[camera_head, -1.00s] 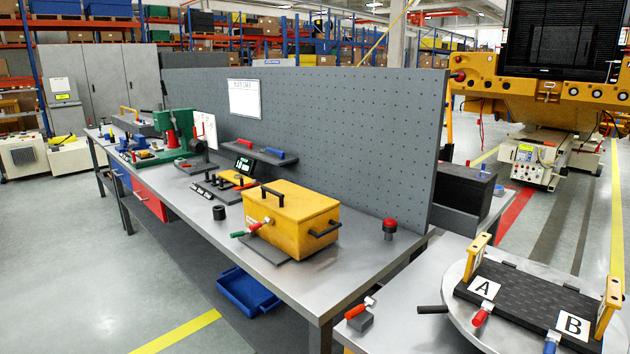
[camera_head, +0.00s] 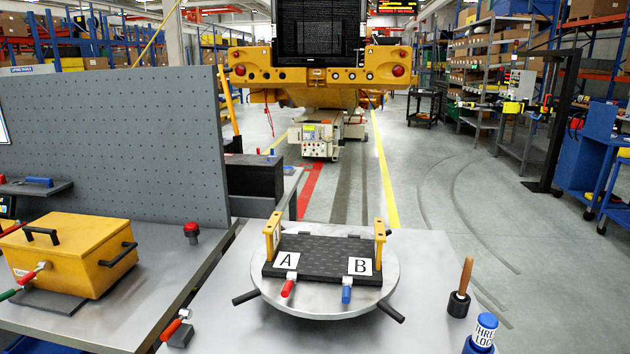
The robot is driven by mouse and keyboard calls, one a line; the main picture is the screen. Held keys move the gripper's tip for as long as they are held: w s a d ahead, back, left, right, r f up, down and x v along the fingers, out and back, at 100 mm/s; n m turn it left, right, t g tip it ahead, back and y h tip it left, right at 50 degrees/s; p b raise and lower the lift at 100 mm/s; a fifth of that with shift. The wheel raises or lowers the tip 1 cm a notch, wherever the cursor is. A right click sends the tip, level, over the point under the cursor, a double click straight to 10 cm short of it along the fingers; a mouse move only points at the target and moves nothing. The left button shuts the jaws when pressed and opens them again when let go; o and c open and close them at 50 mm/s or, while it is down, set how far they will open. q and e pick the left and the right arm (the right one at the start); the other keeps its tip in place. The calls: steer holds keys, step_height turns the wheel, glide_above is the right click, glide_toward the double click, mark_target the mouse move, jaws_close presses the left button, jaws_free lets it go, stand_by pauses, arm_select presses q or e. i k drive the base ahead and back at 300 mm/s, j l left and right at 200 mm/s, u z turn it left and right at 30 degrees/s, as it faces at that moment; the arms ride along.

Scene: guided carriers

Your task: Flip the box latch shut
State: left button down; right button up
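The yellow box (camera_head: 68,255) stands on the grey workbench at the left, its lid down, with a black handle on top and another on its right side. A latch with a red-tipped lever (camera_head: 32,274) sits on its front face. A green-tipped handle (camera_head: 8,294) shows just below it at the picture's left edge. I cannot tell whether the latch is fastened. Neither of my grippers is in view.
A round metal turntable (camera_head: 325,307) bears a black plate marked A and B, with red and blue clamp handles. A wooden-handled tool (camera_head: 463,280) and blue bottle (camera_head: 483,332) stand at right.

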mark_target(45, 266)
steer(key=j+u, duration=0.25)
steer(key=u, duration=0.2)
steer(key=k+j+u, duration=0.1)
steer(key=j+u, duration=0.45)
steer(key=u, duration=0.3)
